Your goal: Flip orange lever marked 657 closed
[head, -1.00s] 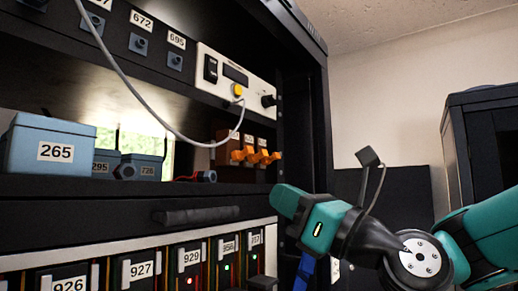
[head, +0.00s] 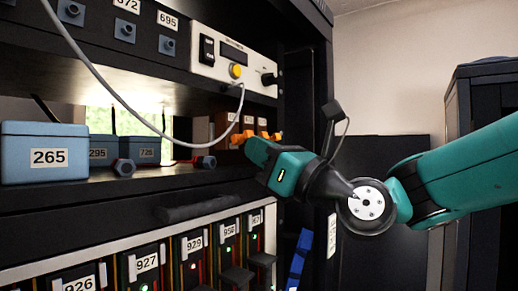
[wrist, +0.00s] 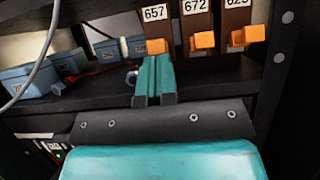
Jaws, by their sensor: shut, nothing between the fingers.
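The orange lever marked 657 (wrist: 157,46) is the leftmost of three orange levers in the wrist view, on a brown block under its white label. My gripper (wrist: 154,62) is shut and empty, its teal fingers pointing at that lever from just below. The fingertips overlap the lever's lower edge in the picture; I cannot tell whether they touch it. In the head view my gripper (head: 252,148) is at the front of the shelf by the orange levers (head: 264,135), partly covering their block, and the labels there are too small to read.
The orange levers marked 672 (wrist: 203,40) and one to its right (wrist: 248,35) stand close beside. Blue boxes, one marked 265 (head: 45,155), sit on the shelf to the left. A grey cable (head: 110,90) hangs across the shelf opening. A white control panel (head: 232,62) is above.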

